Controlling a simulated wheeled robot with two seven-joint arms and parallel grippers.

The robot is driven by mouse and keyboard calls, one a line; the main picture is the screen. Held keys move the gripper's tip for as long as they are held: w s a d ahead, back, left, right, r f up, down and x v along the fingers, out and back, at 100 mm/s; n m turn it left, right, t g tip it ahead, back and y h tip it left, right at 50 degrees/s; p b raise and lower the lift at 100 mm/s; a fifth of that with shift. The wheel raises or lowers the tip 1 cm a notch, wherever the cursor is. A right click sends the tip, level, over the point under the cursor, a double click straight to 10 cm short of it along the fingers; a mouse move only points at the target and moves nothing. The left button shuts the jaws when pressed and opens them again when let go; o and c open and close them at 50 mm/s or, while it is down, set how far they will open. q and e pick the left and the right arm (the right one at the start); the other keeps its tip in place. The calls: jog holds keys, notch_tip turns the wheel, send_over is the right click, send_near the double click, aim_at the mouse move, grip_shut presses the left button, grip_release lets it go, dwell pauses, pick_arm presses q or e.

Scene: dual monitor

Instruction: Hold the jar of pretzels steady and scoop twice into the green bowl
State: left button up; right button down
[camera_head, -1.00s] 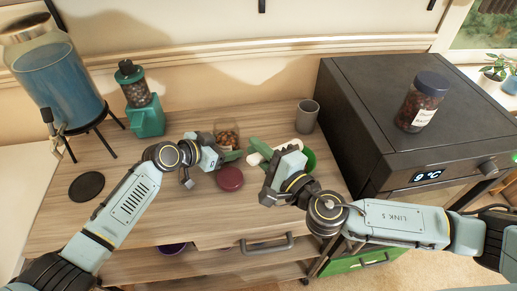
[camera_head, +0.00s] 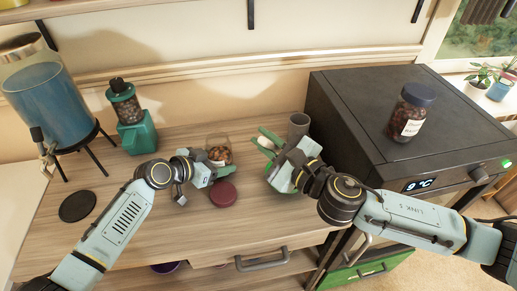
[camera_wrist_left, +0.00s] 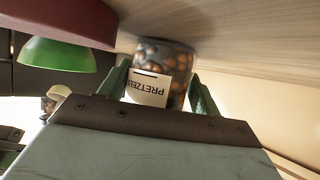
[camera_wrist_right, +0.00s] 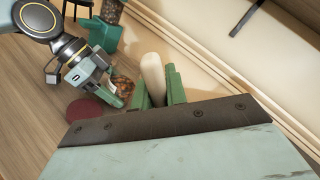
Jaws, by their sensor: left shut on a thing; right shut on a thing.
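The clear pretzel jar (camera_head: 218,156) stands on the wooden counter; its white label reads upside down in the left wrist view (camera_wrist_left: 165,62). My left gripper (camera_head: 221,173) is shut on the jar, its green fingers on either side of it. My right gripper (camera_head: 266,143) is shut on a cream-coloured scoop (camera_wrist_right: 152,75), held apart from the jar, to its right. Only part of the scoop shows, and I cannot tell what it carries.
The maroon lid (camera_head: 223,194) lies in front of the jar. A drink dispenser (camera_head: 52,100) and a green grinder (camera_head: 136,135) are at left.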

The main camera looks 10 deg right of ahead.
jog(key=w+d+r+m, duration=0.4)
jog(key=d+r+m, duration=0.1)
jog(key=m, duration=0.3)
jog(key=shift+d, duration=0.9)
pick_arm(q)
jog(key=o, duration=0.8)
jog(key=shift+o, duration=0.2)
jog(key=v, duration=1.2)
jog(key=shift+s, duration=0.1)
pick_arm(e)
jog(key=shift+s, duration=0.1)
